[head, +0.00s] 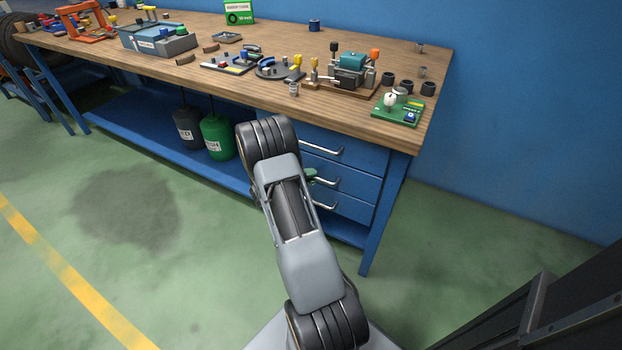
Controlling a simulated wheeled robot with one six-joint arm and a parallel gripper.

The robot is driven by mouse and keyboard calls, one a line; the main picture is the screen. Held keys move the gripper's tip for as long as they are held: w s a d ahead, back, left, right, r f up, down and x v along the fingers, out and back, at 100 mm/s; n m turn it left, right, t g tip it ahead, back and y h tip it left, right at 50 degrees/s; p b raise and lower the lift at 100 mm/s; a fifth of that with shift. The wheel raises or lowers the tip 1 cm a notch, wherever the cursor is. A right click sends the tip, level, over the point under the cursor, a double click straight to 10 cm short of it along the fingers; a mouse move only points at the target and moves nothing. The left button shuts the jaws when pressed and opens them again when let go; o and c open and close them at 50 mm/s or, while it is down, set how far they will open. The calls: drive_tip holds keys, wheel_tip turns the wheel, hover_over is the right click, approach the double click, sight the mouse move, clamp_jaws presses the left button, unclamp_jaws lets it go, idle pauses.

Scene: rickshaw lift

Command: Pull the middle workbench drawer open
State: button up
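The blue workbench (300,105) has a stack of three blue drawers under its right end. The middle drawer (357,182) lies between the top drawer (362,154) and the bottom drawer (353,206). All three fronts look about flush. The middle drawer's silver bar handle (328,182) shows at its right part. My grey and black arm crosses the left side of the drawers and hides it. A small dark green piece (311,174) shows beside my arm at the middle handle, perhaps part of my gripper. The fingers are hidden, and I cannot tell whether they touch the handle.
The wooden top holds tools, a green board (398,109) and several small parts. A black can (188,127) and a green can (218,137) stand on the lower shelf. The bench's front right leg (378,232) is near the drawers. Green floor in front is clear.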

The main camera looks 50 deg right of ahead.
drive_tip(key=shift+d, duration=0.4)
drive_tip(key=shift+c, duration=0.5)
clamp_jaws()
drive_tip(key=shift+a, duration=0.15)
